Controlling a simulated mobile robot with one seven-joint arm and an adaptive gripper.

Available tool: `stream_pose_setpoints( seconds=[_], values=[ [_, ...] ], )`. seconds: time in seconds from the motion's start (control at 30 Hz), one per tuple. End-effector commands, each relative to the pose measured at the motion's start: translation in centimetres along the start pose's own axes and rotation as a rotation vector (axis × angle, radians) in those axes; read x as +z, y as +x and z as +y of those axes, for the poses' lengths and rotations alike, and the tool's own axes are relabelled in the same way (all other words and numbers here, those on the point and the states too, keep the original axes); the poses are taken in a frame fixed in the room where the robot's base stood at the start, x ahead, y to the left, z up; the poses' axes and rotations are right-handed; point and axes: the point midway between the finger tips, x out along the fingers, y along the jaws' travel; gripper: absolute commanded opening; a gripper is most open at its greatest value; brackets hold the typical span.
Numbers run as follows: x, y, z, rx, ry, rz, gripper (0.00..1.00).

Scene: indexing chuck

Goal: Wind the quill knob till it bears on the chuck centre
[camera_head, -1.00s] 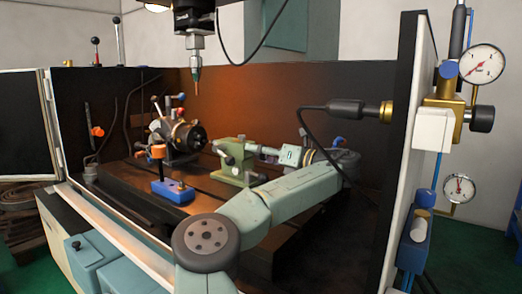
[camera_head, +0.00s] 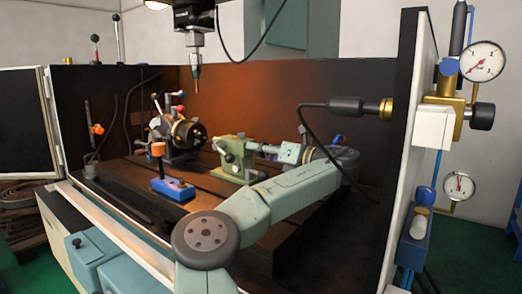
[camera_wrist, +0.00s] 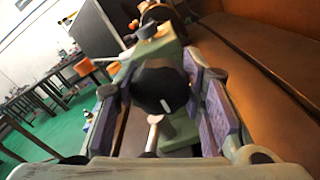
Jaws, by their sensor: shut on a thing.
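The green tailstock (camera_head: 238,160) stands on the machine table, right of the indexing chuck (camera_head: 188,134). Its black quill knob (camera_wrist: 160,86), with a white mark on its face, fills the middle of the wrist view. My gripper (camera_head: 264,149) reaches the tailstock from the right. In the wrist view the purple pads of my gripper (camera_wrist: 163,98) are on both sides of the knob, shut on it. The chuck (camera_wrist: 155,12) shows partly at the top of the wrist view. Whether the quill tip touches the chuck centre is too small to tell.
A blue block with an orange-topped post (camera_head: 172,189) sits on the table in front of the chuck. A spindle with a probe (camera_head: 197,78) hangs above. A black cylinder with a cable (camera_head: 345,107) juts from the right wall, above my arm.

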Motion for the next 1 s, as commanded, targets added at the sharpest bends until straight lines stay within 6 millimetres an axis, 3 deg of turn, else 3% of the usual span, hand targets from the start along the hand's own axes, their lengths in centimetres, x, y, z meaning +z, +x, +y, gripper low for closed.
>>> stream_pose_setpoints(
  seconds=[0.47,1.0],
  values=[
    [-0.12,-0.04,-0.04,0.003,0.105,-0.002,0.09],
    [0.05,-0.1,-0.08,0.003,0.582,-0.003,0.09]
  ],
)
